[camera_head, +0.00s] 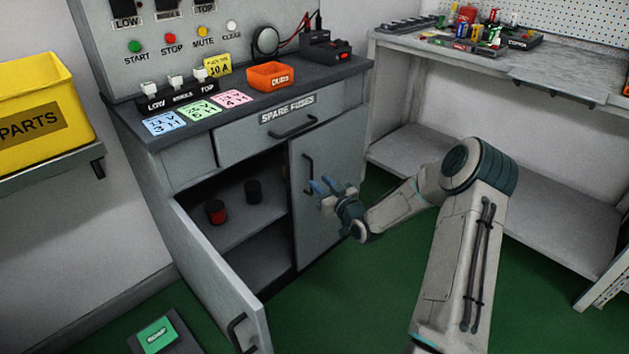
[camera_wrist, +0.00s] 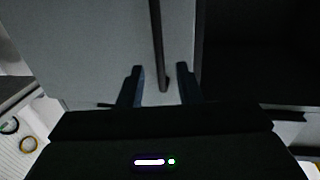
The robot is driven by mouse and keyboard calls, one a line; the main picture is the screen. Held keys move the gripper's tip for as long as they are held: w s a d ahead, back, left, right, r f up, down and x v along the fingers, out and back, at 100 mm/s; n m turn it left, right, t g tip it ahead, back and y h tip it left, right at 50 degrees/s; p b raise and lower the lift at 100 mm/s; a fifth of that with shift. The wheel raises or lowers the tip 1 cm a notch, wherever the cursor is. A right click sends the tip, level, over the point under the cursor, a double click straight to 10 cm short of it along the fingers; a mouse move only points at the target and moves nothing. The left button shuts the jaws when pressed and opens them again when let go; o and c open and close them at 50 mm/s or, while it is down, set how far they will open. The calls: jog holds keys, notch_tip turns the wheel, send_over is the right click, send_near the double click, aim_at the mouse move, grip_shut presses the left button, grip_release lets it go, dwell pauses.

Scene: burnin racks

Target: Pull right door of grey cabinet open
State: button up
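The grey cabinet (camera_head: 190,168) stands against the wall. Its right door (camera_head: 318,225) is closed and carries a dark vertical bar handle (camera_head: 308,174) near its left edge. My gripper (camera_head: 322,186) is in front of this door, close to the handle, with its blue fingers apart. In the wrist view, the fingertips of my gripper (camera_wrist: 160,70) lie on either side of the lower end of the handle (camera_wrist: 158,50), with gaps visible on both sides. I cannot tell how far the tips are from the door surface.
The cabinet's left door (camera_head: 220,275) stands wide open, with a red can (camera_head: 216,211) and a dark can (camera_head: 253,191) on the inner shelf. A workbench (camera_head: 480,85) is on the right. Green floor (camera_head: 370,300) is clear before the right door. A dark tray (camera_head: 165,335) lies lower left.

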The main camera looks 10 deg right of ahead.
jog(key=shift+b+x, duration=0.3)
jog(key=shift+x, duration=1.85)
grip_shut()
